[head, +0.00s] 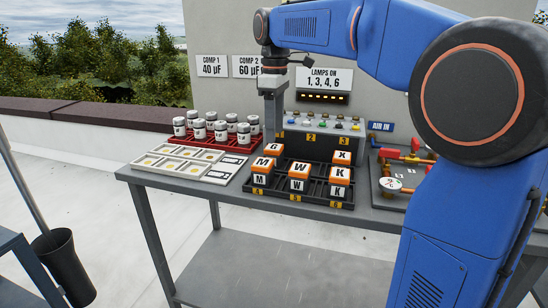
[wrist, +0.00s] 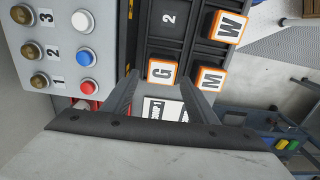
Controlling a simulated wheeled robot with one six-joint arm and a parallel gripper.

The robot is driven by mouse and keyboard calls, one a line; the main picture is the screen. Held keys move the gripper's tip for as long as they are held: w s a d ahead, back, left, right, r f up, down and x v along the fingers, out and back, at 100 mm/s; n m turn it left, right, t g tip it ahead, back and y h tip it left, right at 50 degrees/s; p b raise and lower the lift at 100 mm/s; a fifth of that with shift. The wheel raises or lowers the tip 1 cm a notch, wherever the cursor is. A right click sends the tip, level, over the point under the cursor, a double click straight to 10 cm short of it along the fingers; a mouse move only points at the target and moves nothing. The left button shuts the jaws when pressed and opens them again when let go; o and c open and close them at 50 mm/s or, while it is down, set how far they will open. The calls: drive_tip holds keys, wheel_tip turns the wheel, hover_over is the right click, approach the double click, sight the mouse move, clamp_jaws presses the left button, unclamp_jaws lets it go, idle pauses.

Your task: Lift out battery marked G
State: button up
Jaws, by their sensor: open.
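The battery marked G (head: 273,148) is an orange-and-white block at the back left of a black slotted rack (head: 318,200). In the wrist view the battery marked G (wrist: 160,72) lies in line with the gap between my fingertips. My gripper (head: 271,138) points down, directly over or at this battery in the head view. In the wrist view my gripper (wrist: 160,84) is open, with one finger on either side of the gap. I cannot tell whether the fingertips reach past the battery's top.
Batteries marked M (head: 261,179), W (head: 298,169), K (head: 339,175) and X (head: 342,157) stand in the same rack. A panel of buttons and lamps (wrist: 70,50) rises close behind. Grey trays (head: 190,163) and several white cans (head: 221,131) are to the left.

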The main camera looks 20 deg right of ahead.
sight(274, 147)
drive_tip(key=shift+s+a+f, duration=0.1)
drive_tip(key=shift+f, duration=1.6)
drive_tip(key=shift+s+a+f, duration=0.1)
drive_tip(key=shift+f, duration=1.6)
drive_tip(key=c, duration=1.1)
drive_tip(key=shift+o, duration=0.2)
drive_tip(key=shift+w+r, duration=0.1)
drive_tip(key=shift+r, duration=0.05)
